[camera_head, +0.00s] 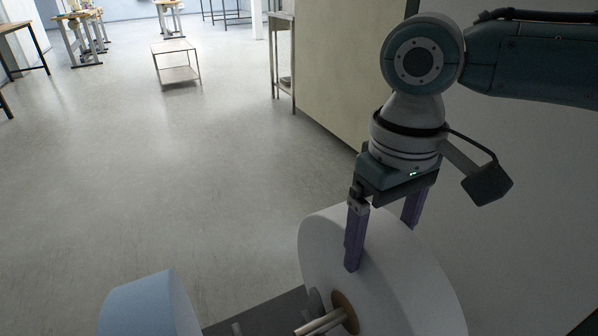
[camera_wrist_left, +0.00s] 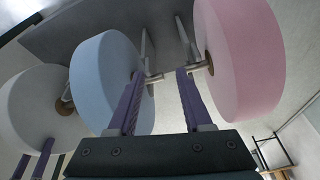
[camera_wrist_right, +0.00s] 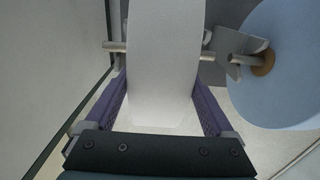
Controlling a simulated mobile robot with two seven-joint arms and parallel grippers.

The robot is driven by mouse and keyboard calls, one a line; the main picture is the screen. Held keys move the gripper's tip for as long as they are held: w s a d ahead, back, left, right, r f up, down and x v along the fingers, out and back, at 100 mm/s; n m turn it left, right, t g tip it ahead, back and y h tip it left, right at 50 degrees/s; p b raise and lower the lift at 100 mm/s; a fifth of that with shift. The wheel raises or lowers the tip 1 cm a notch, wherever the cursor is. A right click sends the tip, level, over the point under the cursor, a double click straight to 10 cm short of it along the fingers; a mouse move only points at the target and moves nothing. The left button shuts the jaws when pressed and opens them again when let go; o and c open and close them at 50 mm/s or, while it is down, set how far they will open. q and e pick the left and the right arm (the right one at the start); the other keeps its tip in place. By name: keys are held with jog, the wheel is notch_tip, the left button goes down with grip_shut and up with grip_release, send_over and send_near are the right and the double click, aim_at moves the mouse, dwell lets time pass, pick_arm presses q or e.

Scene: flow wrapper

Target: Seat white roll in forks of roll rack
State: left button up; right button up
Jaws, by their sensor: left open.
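The white roll (camera_head: 390,270), upright on edge with a brown core and a metal shaft, is at lower right in the head view. My right gripper (camera_head: 385,235) straddles its rim from above, one finger along each flat face. In the right wrist view the roll (camera_wrist_right: 163,70) fills the space between the fingers (camera_wrist_right: 163,108). The roll rack (camera_head: 265,312) shows below as a dark grey beam; a fork (camera_wrist_right: 232,62) stands near the shaft's right end. I cannot tell whether the shaft rests in forks. My left gripper (camera_wrist_left: 158,105) is open, its fingers beside the blue roll's shaft.
A blue roll (camera_head: 150,308) stands left of the white one. A pink roll (camera_wrist_left: 240,60) is to its right in the left wrist view. A large beige panel (camera_head: 335,70) rises behind the white roll. Open floor lies left; a low trolley (camera_head: 176,62) stands far back.

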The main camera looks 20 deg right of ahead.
jog(key=shift+o, duration=0.8)
jog(key=shift+w+r, duration=0.1)
notch_tip(320, 180, up, 10)
jog(key=p, duration=0.3)
jog(key=shift+p, duration=0.35)
jog(key=s+a+r+n+t+y+p, duration=0.25)
jog(key=s+a+r+p, duration=0.75)
jog(key=p, duration=0.6)
jog(key=s+d+r+m+t+h+p, duration=0.1)
jog(key=s+d+r+m+h+p, duration=0.1)
jog(key=s+d+r+p, duration=0.65)
notch_tip(320, 180, up, 37)
jog(key=w+a+p, duration=0.1)
jog(key=w+p, duration=0.1)
jog(key=p, duration=3.5)
jog(key=shift+w+a, duration=0.15)
jog(key=shift+a, duration=0.15)
